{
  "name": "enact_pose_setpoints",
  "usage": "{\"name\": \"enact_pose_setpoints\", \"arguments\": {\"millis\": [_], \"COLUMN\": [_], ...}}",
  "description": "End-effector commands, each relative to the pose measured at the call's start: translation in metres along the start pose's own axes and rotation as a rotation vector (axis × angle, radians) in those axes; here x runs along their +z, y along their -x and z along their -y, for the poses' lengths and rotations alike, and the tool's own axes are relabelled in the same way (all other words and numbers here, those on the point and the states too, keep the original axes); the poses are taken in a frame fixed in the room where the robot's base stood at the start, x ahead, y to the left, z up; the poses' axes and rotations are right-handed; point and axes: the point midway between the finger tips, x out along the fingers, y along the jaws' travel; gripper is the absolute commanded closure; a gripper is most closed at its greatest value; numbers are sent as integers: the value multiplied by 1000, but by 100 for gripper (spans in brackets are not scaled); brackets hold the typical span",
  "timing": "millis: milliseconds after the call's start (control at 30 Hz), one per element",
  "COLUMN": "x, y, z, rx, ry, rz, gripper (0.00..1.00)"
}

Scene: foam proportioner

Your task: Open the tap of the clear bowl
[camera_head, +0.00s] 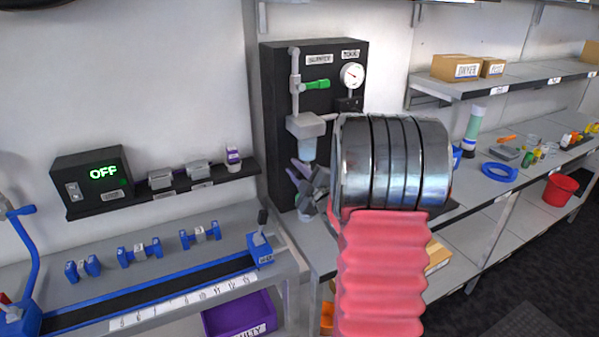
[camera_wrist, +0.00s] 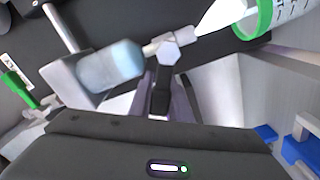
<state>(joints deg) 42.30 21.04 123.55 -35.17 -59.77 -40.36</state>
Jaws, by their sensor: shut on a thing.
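The clear bowl (camera_head: 308,150) hangs under a grey head on a black panel. In the wrist view the bluish bowl (camera_wrist: 110,68) lies sideways, with the grey tap (camera_wrist: 170,48) at its right end. A short dark lever comes off the tap's hexagonal hub, across the line of the bowl. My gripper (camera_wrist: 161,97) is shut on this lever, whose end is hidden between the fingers. In the head view my gripper (camera_head: 308,184) is just below the bowl, and the tap is too small and covered to tell.
A green-handled valve (camera_head: 317,85) and a gauge (camera_head: 352,75) sit above the bowl. A green-rimmed clear cup (camera_wrist: 268,18) shows beyond the tap outlet. An OFF display box (camera_head: 91,180) stands at left. Shelves with boxes (camera_head: 457,67) are at right. My arm hides part of the bench.

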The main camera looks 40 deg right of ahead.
Motion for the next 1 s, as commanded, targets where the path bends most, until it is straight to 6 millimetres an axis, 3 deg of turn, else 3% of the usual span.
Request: {"name": "enact_pose_setpoints", "arguments": {"millis": [367, 400, 667, 1000], "x": [-2, -2, -2, -4], "y": [-2, -2, -2, -2], "z": [3, 3, 2, -2], "rx": [-6, -5, -3, 4], "ry": [-6, -6, -4, -2], "rz": [1, 1, -1, -5], "gripper": [100, 82, 64, 64]}}
